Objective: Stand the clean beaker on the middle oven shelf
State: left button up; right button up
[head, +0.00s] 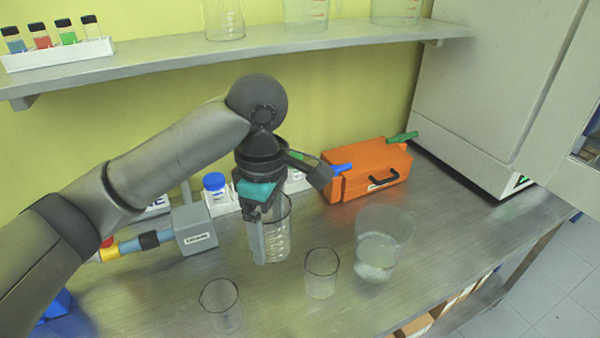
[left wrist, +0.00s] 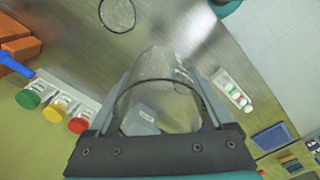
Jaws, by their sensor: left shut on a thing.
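My left gripper (head: 268,226) is shut on a clear glass beaker (head: 278,240) with markings, holding it upright at the middle of the bench. In the left wrist view the beaker (left wrist: 160,92) sits between both fingers, its round rim toward the camera. I cannot tell whether its base touches the bench. A large pale grey cabinet (head: 480,80), which looks like the oven, stands at the right. A panel like an open door (head: 565,130) shows at its right side. The middle shelf is hidden. My right gripper is not in view.
A larger vessel (head: 383,232) holds cloudy liquid. Behind are an orange case (head: 368,170) and a grey box (head: 195,228). A wall shelf (head: 150,65) holds glassware.

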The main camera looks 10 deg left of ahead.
pick_arm(q)
jog(key=s+a+f+m+b, duration=0.4)
jog(key=f+m+b, duration=0.4)
jog(key=m, duration=0.8)
jog(key=shift+s+a, duration=0.25)
jog(key=shift+s, duration=0.45)
jog(key=shift+w, duration=0.1)
